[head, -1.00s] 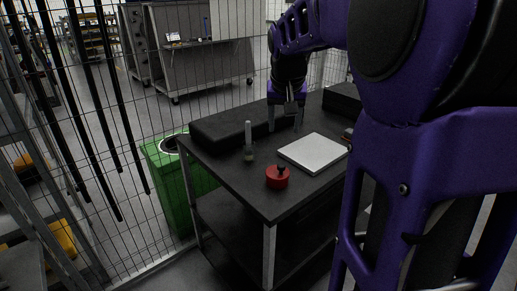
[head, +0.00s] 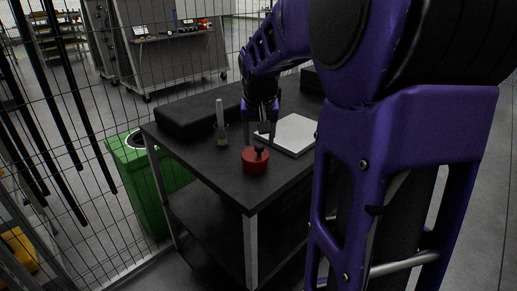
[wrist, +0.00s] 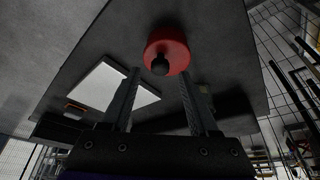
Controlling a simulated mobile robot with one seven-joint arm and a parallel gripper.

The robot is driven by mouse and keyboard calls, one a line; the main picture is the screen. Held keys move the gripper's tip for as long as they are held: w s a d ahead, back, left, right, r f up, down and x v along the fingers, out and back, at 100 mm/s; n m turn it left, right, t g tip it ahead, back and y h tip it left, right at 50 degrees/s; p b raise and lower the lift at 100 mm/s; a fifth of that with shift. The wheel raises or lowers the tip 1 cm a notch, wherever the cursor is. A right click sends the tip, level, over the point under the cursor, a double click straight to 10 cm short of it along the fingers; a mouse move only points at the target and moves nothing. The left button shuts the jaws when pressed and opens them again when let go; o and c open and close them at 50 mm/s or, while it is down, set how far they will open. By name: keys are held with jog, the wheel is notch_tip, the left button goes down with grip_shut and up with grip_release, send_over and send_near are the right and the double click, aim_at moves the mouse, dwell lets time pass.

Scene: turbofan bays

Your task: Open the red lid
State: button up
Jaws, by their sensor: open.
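The red lid (head: 255,163) is a short red round piece with a black knob on top, near the front corner of the dark table. It also shows in the wrist view (wrist: 176,48), its black knob (wrist: 160,66) facing the camera. My gripper (head: 260,128) is just behind the lid in the head view, fingers pointing down. In the wrist view my gripper (wrist: 158,90) has its two fingers apart, with the lid beyond the fingertips and nothing between them. Whether anything lies under the lid is hidden.
A white flat panel (head: 292,134) lies right of the lid on the dark table (head: 215,172). A small upright tool in a holder (head: 221,130) stands to its left. A long black case (head: 200,112) lies behind. A green bin (head: 150,190) and wire fence are at left.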

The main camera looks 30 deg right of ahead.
jog(key=shift+b+x, duration=0.4)
jog(key=shift+x, duration=0.6)
grip_shut()
dwell(0.8)
